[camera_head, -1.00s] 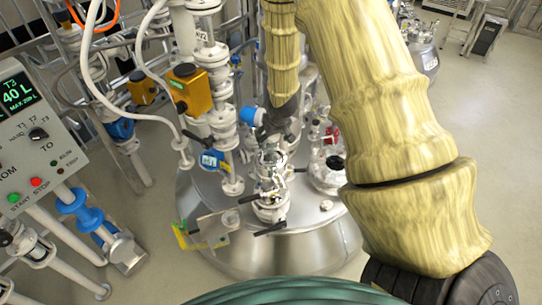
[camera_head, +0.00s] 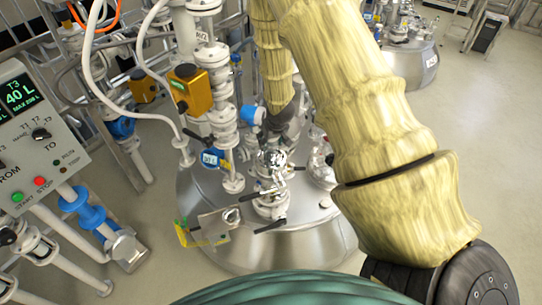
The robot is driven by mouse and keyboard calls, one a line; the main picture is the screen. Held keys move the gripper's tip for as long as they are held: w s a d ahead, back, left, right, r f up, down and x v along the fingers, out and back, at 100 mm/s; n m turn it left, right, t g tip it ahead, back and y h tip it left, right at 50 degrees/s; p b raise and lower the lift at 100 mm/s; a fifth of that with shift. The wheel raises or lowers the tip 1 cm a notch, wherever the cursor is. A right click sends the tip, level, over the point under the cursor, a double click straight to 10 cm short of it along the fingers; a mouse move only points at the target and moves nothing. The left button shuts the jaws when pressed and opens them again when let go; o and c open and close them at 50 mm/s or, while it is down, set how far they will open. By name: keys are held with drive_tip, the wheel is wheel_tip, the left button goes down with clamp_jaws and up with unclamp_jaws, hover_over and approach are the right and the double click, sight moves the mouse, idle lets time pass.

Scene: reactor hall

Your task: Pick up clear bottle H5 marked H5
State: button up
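I cannot make out a clear bottle marked H5 in the head view. My arm, in a yellow ribbed sleeve, reaches forward over a steel vessel (camera_head: 310,240). The dark end of the arm with my gripper (camera_head: 280,128) is above the fittings on the vessel's lid. The fingers blend with the shiny metal parts behind and below them, so I cannot see whether they are open, shut or holding anything.
A control panel (camera_head: 38,140) showing 40 L stands at the left. White pipes with a yellow valve box (camera_head: 190,88) and a blue gauge (camera_head: 212,158) rise beside the vessel. Another steel vessel (camera_head: 410,65) stands at the back right. The floor (camera_head: 500,150) at the right is clear.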

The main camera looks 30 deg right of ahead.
drive_tip(key=c, duration=0.5)
drive_tip(key=shift+r, duration=0.1)
drive_tip(key=shift+c, duration=0.2)
